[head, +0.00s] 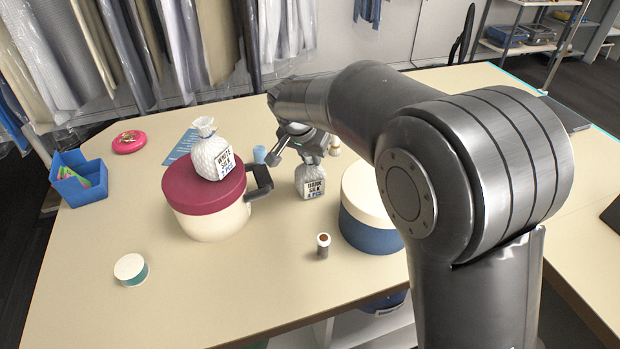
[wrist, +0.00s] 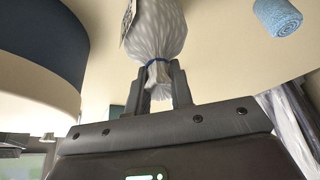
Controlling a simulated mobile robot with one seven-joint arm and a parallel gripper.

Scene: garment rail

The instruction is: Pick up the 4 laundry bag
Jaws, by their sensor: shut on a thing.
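A white, textured laundry bag (head: 310,183) labelled "DARK SILK", its number too small to read surely, is upright under my gripper (head: 304,156). In the wrist view, my gripper (wrist: 160,82) is shut on this bag's (wrist: 157,35) gathered neck at a blue tie. I cannot tell whether the bag touches the table. A second white bag (head: 210,156), labelled "WHITE SILK" with what looks like "2 PCS", sits upright on the dark red lid of a cream tub, left of my gripper.
The cream tub (head: 215,222) with a dark handle stands left; a blue-and-cream tub (head: 368,225) stands close right. A small brown-topped cylinder (head: 323,246), light blue roll (head: 259,154), blue bin (head: 82,190), pink ring (head: 130,142) and round tin (head: 131,269) stand around. The table's (head: 200,305) front is mostly clear.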

